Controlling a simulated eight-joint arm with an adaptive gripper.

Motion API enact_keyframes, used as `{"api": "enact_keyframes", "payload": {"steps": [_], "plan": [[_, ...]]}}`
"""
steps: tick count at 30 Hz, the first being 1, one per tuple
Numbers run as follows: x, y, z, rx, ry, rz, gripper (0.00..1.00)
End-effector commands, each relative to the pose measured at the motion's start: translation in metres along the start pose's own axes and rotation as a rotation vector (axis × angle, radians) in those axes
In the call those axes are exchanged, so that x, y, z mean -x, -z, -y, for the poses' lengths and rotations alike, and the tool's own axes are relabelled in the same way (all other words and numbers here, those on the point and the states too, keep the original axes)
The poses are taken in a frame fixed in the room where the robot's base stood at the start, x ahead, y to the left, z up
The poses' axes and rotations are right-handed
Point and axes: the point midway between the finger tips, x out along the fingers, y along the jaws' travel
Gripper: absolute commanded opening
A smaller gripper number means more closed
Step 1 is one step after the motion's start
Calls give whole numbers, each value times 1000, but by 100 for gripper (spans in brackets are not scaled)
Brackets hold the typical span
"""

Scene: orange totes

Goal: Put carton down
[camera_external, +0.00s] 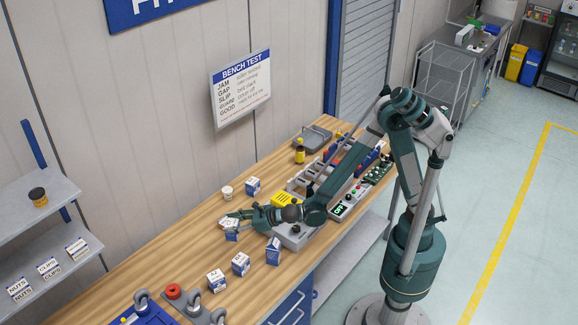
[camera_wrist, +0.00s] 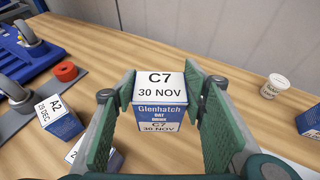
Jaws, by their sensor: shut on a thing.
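A white-topped blue carton (camera_wrist: 160,101) marked "C7 30 NOV" and "Glenhatch" sits between the green finger pads of my gripper (camera_wrist: 160,110) in the wrist view. The pads close on its two sides. In the external view my gripper (camera_external: 240,217) is over the wooden bench with this carton (camera_external: 231,236) at its tip. I cannot tell whether the carton's bottom touches the bench.
Other cartons stand nearby: one (camera_external: 253,186) behind, and several in front, including one (camera_external: 241,264) and a taller one (camera_external: 273,251). A white cup (camera_external: 227,193) is close behind. Casters (camera_external: 193,300) and a red ring (camera_external: 173,291) lie to the left. Bare wooden bench (camera_external: 150,262) lies left of my gripper.

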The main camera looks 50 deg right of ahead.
Motion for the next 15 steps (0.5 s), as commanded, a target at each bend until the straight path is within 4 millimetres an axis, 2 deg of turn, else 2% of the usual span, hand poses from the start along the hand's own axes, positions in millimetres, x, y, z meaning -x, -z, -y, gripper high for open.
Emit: {"api": "enact_keyframes", "payload": {"steps": [1, 3, 15], "plan": [[4, 1, -15, 7, -16, 0, 26], [8, 2, -34, 15, -36, 0, 26], [36, 14, -126, 56, -135, 0, 26]]}}
